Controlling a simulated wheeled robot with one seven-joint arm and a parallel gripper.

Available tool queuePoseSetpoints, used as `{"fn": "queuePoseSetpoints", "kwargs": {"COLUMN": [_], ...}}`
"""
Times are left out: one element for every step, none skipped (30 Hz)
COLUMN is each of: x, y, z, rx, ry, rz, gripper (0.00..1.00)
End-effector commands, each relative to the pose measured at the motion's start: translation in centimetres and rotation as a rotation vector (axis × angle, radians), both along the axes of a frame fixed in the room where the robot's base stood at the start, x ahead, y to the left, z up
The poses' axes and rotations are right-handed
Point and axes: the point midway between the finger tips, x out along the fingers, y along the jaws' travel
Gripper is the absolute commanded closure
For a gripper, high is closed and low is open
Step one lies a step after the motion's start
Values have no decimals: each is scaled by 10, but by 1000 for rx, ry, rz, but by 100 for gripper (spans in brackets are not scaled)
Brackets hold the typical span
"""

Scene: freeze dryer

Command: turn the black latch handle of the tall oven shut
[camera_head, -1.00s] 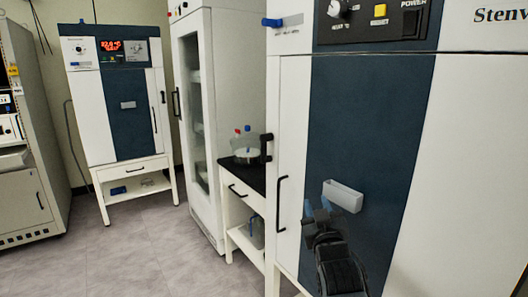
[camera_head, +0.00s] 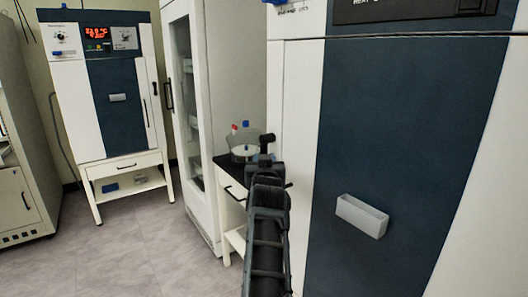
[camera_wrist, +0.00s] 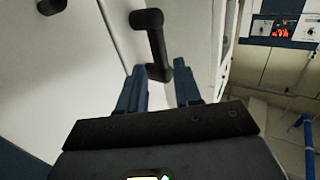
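The tall oven (camera_head: 398,130) stands close on the right, with white sides and a dark blue door panel. Its black latch handle (camera_head: 268,138) sticks out at the left edge of the front. In the wrist view the latch handle (camera_wrist: 153,38) is a bent black bar on a white face. My gripper (camera_wrist: 160,80) is open, with one blue finger on each side of the bar's lower end. I cannot tell whether the fingers touch it. In the head view my gripper (camera_head: 266,170) is just below the latch, and my arm hides the door edge beneath.
A light grey box-shaped pull (camera_head: 362,215) juts from the oven's door. A low stand with a black top (camera_head: 233,170) holds a glass vessel (camera_head: 243,146) behind my gripper. A white glass-door cabinet (camera_head: 207,100) and another oven (camera_head: 118,100) stand left. Floor (camera_head: 150,255) is clear.

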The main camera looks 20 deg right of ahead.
Motion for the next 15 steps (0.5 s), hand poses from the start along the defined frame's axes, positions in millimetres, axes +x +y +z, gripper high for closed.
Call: {"fn": "queuePoseSetpoints", "kwargs": {"x": [8, 12, 18, 22, 26, 30, 34, 37, 41, 44, 46, 48, 50, 52, 53], "y": [-4, -5, -6, -8, -9, -10, -12, -12, -13, -14, -14, -15, -15, -16, -16], "z": [2, 1, 0, 1, 1, 1, 1, 0, 0, 0, 0, 0, 0, 0, 0], "rx": [3, 3, 3, 2, 2, 2, 2, 2, 2, 1, 1, 0, 0, 0, -1], "ry": [0, 1, 1, 1, 1, 0, -1, 1, 0, 1, 0, 1, 1, 0, 0], "rz": [-2, -2, -2, -2, -2, -1, -2, -1, -1, -1, -2, -1, -1, -1, -1], "gripper": [66, 66, 66, 66, 66, 66, 66, 66, 66, 66, 66, 66, 66, 66, 66]}}
